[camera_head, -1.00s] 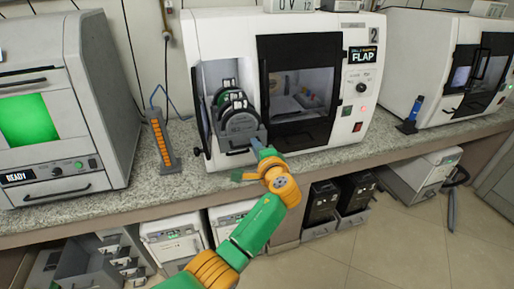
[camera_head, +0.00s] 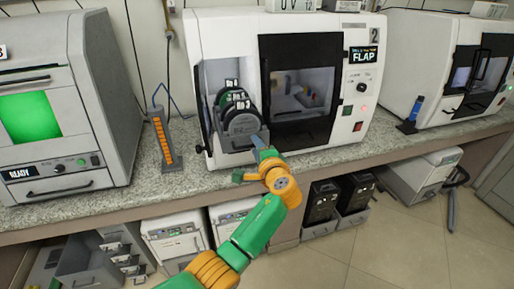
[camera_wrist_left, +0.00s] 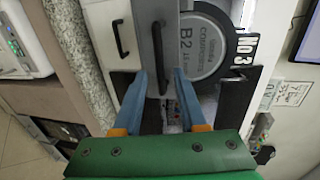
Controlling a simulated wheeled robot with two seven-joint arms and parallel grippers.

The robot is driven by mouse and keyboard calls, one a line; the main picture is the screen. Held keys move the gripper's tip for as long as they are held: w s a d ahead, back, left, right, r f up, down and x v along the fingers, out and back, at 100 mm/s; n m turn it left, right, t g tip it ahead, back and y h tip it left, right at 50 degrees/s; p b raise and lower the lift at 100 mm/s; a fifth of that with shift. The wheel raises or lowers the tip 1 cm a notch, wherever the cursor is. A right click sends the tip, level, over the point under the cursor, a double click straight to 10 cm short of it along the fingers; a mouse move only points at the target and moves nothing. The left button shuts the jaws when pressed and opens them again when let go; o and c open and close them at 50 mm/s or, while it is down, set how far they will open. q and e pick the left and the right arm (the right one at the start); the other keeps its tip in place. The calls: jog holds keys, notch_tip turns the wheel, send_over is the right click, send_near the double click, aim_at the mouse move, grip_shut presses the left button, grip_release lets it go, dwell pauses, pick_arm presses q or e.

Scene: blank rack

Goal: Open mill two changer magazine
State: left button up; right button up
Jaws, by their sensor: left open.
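Mill two (camera_head: 220,35) is the white machine marked 2, with FLAP on its display. Its changer magazine (camera_head: 222,145) stands in the left opening, partly out, and carries dark round discs (camera_head: 241,122) with number tags. In the left wrist view, a disc marked No 3 (camera_wrist_left: 206,45) sits behind the grey magazine front (camera_wrist_left: 143,35), which bears a dark upright handle (camera_wrist_left: 158,60). My left gripper (camera_head: 259,144) is open at the magazine's front; in the wrist view its blue fingers (camera_wrist_left: 156,92) stand apart on either side of the handle's line. Contact cannot be told. My right gripper is not in view.
A grey machine with a green window (camera_head: 30,118) stands at left, and another white mill (camera_head: 425,60) at right. An orange-and-grey upright unit (camera_head: 162,138) stands on the speckled counter (camera_head: 345,152).

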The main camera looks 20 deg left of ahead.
pick_arm(q)
jog(key=shift+d, duration=0.1)
jog(key=b+v, duration=0.1)
jog(key=v, duration=0.6)
